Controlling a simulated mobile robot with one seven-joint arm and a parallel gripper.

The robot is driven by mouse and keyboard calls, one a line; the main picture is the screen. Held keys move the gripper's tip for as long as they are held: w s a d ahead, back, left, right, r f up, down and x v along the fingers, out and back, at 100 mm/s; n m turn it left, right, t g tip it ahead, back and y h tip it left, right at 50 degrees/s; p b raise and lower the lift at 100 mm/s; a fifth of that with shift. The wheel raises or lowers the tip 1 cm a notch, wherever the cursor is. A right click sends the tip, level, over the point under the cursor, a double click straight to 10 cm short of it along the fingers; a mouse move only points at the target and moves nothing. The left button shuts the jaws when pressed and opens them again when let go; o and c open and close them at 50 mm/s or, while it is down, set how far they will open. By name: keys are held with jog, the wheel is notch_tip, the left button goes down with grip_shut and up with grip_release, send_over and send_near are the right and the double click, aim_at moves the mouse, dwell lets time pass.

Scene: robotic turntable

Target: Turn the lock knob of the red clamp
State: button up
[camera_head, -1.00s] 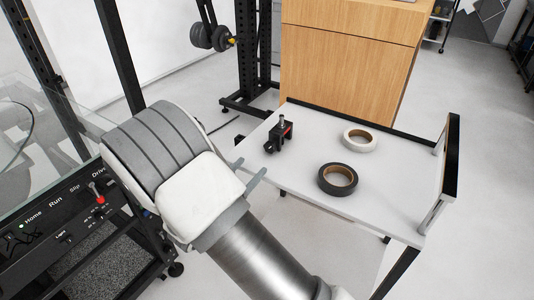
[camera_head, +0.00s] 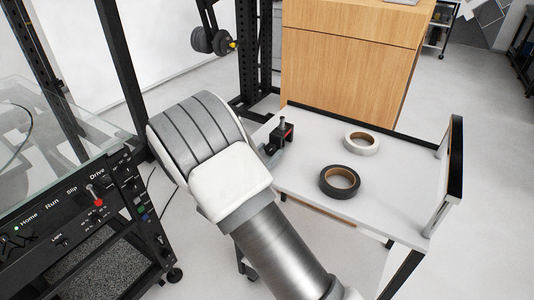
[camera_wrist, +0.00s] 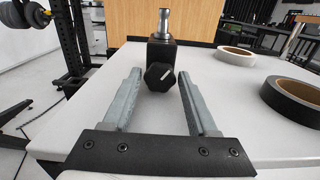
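The clamp (camera_head: 283,131) stands on the white table, black with a red part on its side and a metal post on top. In the wrist view the clamp body (camera_wrist: 161,52) is straight ahead, and its black hexagonal knob (camera_wrist: 159,77) with a white line faces me. My gripper (camera_wrist: 157,83) is open, one finger on each side of the knob, with visible gaps to both fingers. In the head view my gripper (camera_head: 275,158) is mostly hidden behind my wrist, with a fingertip showing just in front of the clamp.
A black tape roll (camera_head: 339,182) and a white tape roll (camera_head: 361,143) lie on the table (camera_head: 385,190) to the right of the clamp. A wooden cabinet (camera_head: 345,65) stands behind. A control panel (camera_head: 60,215) with a red-tipped lever is at the left.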

grip_shut()
jog(key=shift+r+n+p, duration=0.2)
jog(key=shift+n+p, duration=0.2)
jog(key=shift+p, duration=0.35)
jog(key=shift+n+p, duration=0.8)
jog(key=shift+p, duration=0.35)
jog(key=shift+f+n+p, duration=0.25)
jog(key=shift+n+p, duration=0.7)
jog(key=shift+n, duration=0.15)
jog(key=shift+o, duration=1.9)
grip_release()
jog(key=p+v, duration=0.2)
jog(key=v, duration=1.5)
jog(key=shift+s+a, duration=0.15)
jog(key=shift+s, duration=0.05)
